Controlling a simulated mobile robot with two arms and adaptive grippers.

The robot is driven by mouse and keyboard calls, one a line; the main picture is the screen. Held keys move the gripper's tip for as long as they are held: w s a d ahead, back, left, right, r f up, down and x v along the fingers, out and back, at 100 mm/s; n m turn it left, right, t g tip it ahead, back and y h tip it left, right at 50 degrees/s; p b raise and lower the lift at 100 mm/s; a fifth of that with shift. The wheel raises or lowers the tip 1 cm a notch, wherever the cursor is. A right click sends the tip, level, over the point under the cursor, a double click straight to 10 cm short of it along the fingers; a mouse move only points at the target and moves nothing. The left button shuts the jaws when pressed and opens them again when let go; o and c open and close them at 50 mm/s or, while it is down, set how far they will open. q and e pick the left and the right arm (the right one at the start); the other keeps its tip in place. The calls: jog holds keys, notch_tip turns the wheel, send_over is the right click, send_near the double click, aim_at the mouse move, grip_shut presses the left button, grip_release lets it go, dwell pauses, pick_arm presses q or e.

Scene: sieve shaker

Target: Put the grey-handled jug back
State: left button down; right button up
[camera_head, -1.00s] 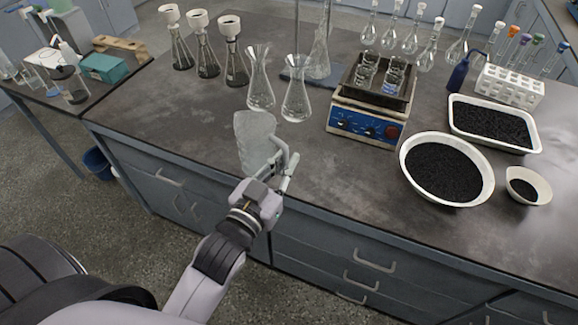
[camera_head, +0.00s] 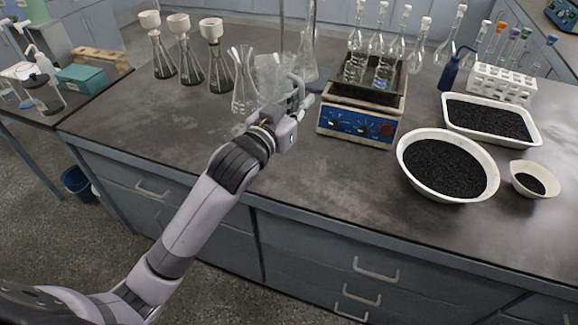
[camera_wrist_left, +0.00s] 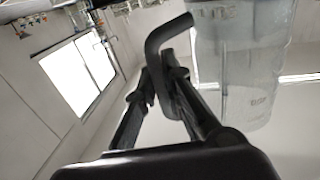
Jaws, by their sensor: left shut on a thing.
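The grey-handled jug is a clear vessel that shows in the head view (camera_head: 272,72) among the glass flasks at the back of the bench. In the left wrist view the jug (camera_wrist_left: 245,65) fills the upper right, with its bent grey handle (camera_wrist_left: 160,38) at the fingers. My left gripper (camera_head: 297,98) is shut on that handle, and its fingers also show in the left wrist view (camera_wrist_left: 160,85). The gripper and arm partly cover the jug's lower part, so I cannot tell whether its base touches the bench. My right gripper is not in view.
A conical flask (camera_head: 244,85) stands just left of the jug. A blue hotplate (camera_head: 358,125) with glassware is to the right. Flasks with white funnels (camera_head: 185,60) stand at the back left. A white bowl of black grains (camera_head: 447,165) is at right. The front left bench top is clear.

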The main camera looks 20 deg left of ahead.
pick_arm(q)
jog(key=shift+f+b, duration=0.85)
jog(key=shift+f, duration=8.1)
jog(key=shift+f, duration=0.15)
jog(key=c, duration=1.7)
grip_release()
jog(key=shift+s, duration=0.1)
jog(key=v, duration=1.2)
jog(key=shift+b, duration=0.3)
